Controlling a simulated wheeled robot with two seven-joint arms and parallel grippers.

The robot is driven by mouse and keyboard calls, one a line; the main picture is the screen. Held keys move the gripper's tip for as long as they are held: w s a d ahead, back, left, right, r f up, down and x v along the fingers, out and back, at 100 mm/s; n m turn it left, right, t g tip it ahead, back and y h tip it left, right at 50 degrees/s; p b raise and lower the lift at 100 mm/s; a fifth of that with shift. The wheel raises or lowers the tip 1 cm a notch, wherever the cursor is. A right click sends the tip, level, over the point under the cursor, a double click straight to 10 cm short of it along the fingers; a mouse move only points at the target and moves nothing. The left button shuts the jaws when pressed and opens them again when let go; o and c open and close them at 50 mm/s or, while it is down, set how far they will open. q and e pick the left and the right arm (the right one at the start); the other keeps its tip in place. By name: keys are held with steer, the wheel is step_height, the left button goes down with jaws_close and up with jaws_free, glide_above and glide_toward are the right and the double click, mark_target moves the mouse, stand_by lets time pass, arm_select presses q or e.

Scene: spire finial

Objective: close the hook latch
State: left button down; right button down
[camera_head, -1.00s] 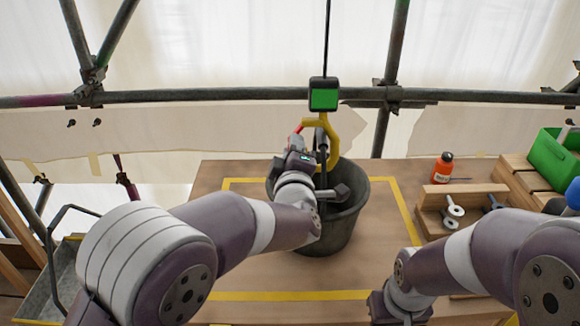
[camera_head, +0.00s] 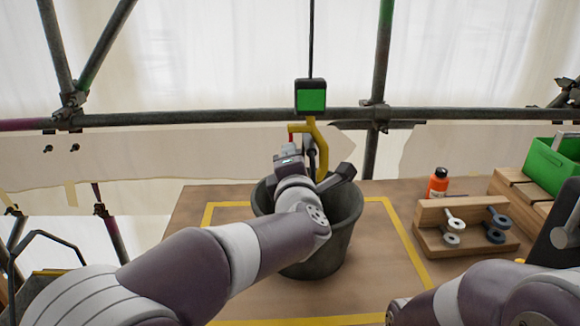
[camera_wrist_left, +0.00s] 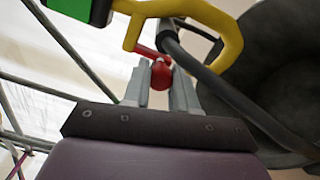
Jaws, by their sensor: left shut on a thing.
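A yellow hook (camera_head: 322,150) hangs under a black box with a green face (camera_head: 311,96). In the left wrist view the hook (camera_wrist_left: 228,38) curves around a dark bar, the bucket's handle (camera_wrist_left: 212,82). A red latch bar (camera_wrist_left: 150,52) with a round red knob (camera_wrist_left: 161,75) is at the hook's open end. My left gripper (camera_wrist_left: 161,88) is shut on the red knob, which sits between its two grey fingers. In the head view my left gripper (camera_head: 290,152) is left of the hook and above the bucket; its fingers are small there.
A dark bucket (camera_head: 335,240) stands on the wooden table inside a yellow taped outline (camera_head: 405,240). At right are a wooden rack (camera_head: 430,215) with several metal parts, an orange bottle (camera_head: 437,184) and a green bin (camera_head: 553,160). A scaffold pipe (camera_head: 200,118) crosses behind.

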arm_select(q)
steer(key=shift+f, duration=0.15)
stand_by(0.3)
steer(key=c, duration=0.9)
jaws_free()
steer(key=s, duration=1.2)
steer(key=shift+s, duration=0.35)
